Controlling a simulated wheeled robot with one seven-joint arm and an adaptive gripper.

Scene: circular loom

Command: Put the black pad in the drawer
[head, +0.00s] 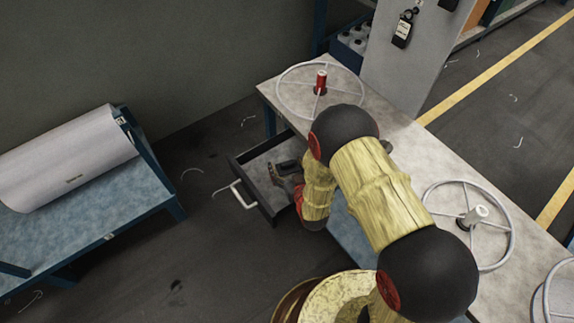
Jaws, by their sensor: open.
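The drawer (257,167) is pulled out from under the grey-topped table, with its white handle (241,196) facing the lower left. Whether the fingers touch the drawer floor cannot be told. I cannot make out the black pad; my arm and gripper hide the right part of the drawer and some of the tabletop.
A blue bench (108,213) with a large white roll (68,160) stands left. Floor between bench and drawer is mostly clear.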

